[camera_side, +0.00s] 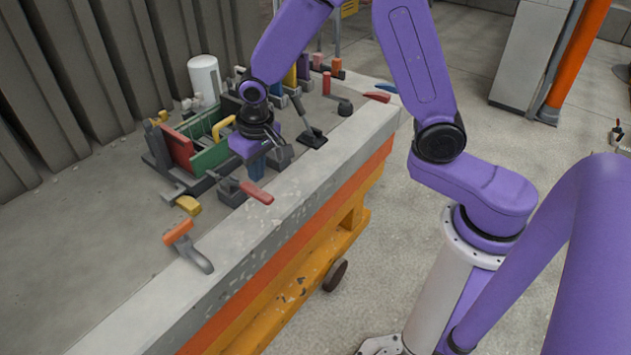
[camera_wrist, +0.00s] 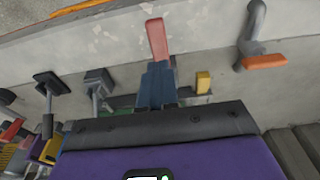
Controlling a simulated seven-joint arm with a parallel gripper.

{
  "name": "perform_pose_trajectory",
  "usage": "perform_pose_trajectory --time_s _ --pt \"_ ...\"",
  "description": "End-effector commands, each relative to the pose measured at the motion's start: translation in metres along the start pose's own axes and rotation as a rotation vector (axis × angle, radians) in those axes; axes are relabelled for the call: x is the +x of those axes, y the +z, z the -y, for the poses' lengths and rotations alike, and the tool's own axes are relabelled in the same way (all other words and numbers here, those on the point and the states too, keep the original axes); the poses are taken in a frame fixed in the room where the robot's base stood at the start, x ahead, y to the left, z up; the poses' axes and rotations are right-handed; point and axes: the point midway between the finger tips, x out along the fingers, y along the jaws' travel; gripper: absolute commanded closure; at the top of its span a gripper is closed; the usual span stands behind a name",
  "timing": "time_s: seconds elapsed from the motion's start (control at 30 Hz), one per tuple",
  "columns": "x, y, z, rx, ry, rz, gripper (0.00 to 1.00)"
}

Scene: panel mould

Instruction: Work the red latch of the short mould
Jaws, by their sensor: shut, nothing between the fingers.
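A latch with a red handle (camera_side: 257,192) sits on a dark block at the near edge of the bench, in front of a mould with green and red panels (camera_side: 210,158). I cannot tell for sure that this is the short mould. The red handle also shows in the wrist view (camera_wrist: 157,38), sticking out just beyond my fingertips. My gripper (camera_side: 257,172) points down right beside the latch, its blue fingers together and empty. In the wrist view the fingers (camera_wrist: 158,82) cover the latch's base. I cannot tell whether they touch the handle.
A grey hook with an orange handle (camera_side: 178,232) lies near the bench edge and shows in the wrist view (camera_wrist: 265,61). A yellow block (camera_side: 188,205) is close by. A dark lever (camera_side: 312,137) and another red handle (camera_side: 376,96) stand farther back. The bench's left front is bare.

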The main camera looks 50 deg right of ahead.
Motion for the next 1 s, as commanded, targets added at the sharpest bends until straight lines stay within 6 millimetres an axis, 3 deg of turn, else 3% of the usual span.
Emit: perform_pose_trajectory --time_s 1.0 --pt "0.021 0.007 0.0 -0.001 0.0 0.0 1.0"
